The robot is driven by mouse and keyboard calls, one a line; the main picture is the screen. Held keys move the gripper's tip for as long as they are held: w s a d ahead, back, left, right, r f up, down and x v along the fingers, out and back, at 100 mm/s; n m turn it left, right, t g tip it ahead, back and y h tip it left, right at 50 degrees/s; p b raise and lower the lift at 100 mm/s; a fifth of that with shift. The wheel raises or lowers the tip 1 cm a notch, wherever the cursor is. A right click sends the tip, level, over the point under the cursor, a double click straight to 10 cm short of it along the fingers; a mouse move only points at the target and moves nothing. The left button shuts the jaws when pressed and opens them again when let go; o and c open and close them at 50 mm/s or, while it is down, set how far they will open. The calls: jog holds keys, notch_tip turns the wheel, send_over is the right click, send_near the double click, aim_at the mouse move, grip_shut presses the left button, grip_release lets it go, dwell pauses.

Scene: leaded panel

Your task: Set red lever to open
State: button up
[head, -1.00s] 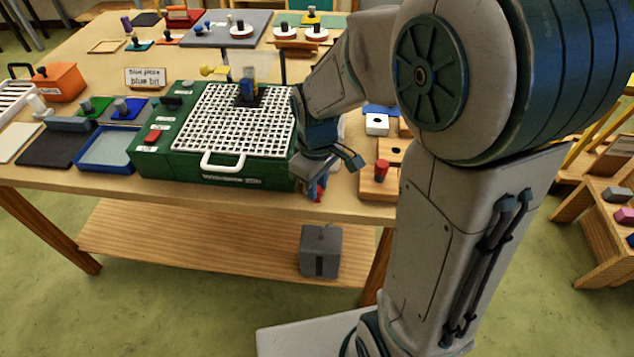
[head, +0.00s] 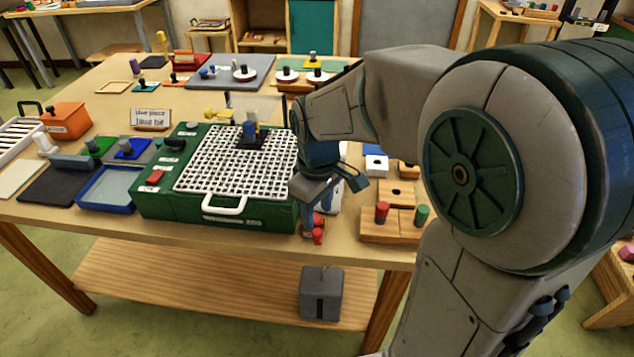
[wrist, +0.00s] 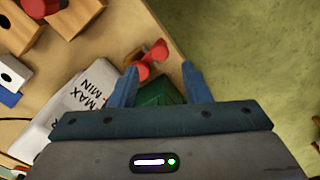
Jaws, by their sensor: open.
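The red lever (wrist: 152,57) shows in the wrist view, just ahead of and between my two blue fingertips, near the table edge. A green part (wrist: 158,92) lies below it, between the fingers. In the head view the red lever (head: 318,230) shows low beside the right end of the green case (head: 215,210), beneath my gripper (head: 328,202). My gripper (wrist: 159,70) is open, with its fingers on either side of the lever's line. I cannot tell whether a finger touches it. The lever's mounting is partly hidden by my gripper.
A white box marked MAX and MIN (wrist: 75,115) lies close to my gripper. Wooden blocks with red and green cylinders (head: 395,228) stand to the right. A white grid (head: 235,160) covers the case top. Floor is clear beyond the table edge (wrist: 225,50).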

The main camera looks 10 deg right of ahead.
aim_at(318, 231)
notch_tip(318, 231, up, 8)
jog(key=shift+r, duration=0.2)
dwell(0.4)
jog(key=s+d+f+m+t, duration=0.1)
jog(key=s+d+f+m, duration=0.1)
jog(key=s+m, duration=0.2)
jog(key=s+d+f+m+t, duration=0.2)
jog(key=s+d+f+m, duration=0.1)
jog(key=s, duration=0.4)
jog(key=shift+m, duration=0.6)
